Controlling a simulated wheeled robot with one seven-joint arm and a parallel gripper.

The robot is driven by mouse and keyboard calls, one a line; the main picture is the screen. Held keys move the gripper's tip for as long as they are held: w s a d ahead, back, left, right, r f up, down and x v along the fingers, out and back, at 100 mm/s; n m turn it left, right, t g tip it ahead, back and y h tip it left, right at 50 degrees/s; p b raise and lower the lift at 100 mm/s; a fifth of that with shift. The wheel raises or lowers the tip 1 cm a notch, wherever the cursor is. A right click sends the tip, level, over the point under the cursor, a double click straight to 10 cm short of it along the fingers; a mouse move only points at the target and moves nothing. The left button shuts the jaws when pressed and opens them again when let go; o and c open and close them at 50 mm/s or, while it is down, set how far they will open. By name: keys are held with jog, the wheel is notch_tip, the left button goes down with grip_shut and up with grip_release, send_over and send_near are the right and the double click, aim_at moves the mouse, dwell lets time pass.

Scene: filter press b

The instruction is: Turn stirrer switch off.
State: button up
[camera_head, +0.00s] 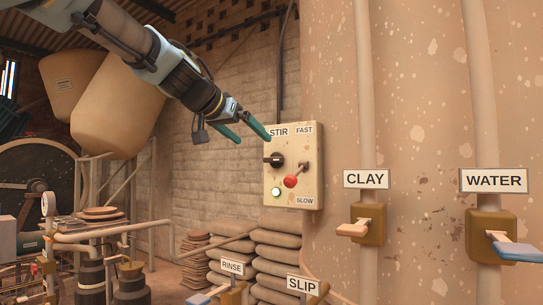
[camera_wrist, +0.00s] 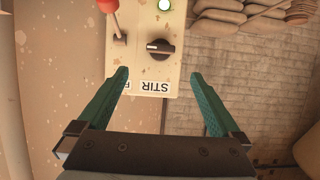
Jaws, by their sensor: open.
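The stirrer box (camera_head: 311,180) is a cream panel marked STIR, FAST and SLOW on the wall right of centre in the head view. It carries a black rotary switch (camera_head: 277,160), a red-knobbed lever (camera_head: 291,181) and a lit pale green lamp (camera_head: 276,192). In the wrist view the box is upside down, with the black switch (camera_wrist: 160,49) ahead of the fingers and the red knob (camera_wrist: 105,6) cut by the top edge. My gripper (camera_head: 250,132) has green fingers and is open and empty, by the box's upper left corner. It also shows in the wrist view (camera_wrist: 158,78).
Right of the box are a CLAY valve (camera_head: 368,222) and a WATER valve (camera_head: 489,232) on vertical pipes. Stacked sacks (camera_head: 275,245) lie below the box. A conduit (camera_head: 281,70) runs up from its top. A large tan vessel (camera_head: 115,110) hangs at left.

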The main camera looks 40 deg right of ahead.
aim_at(273, 160)
jog(key=shift+p+x, duration=3.15)
jog(key=shift+x, duration=2.15)
jog(key=c, duration=1.4)
jog(key=shift+f, duration=0.1)
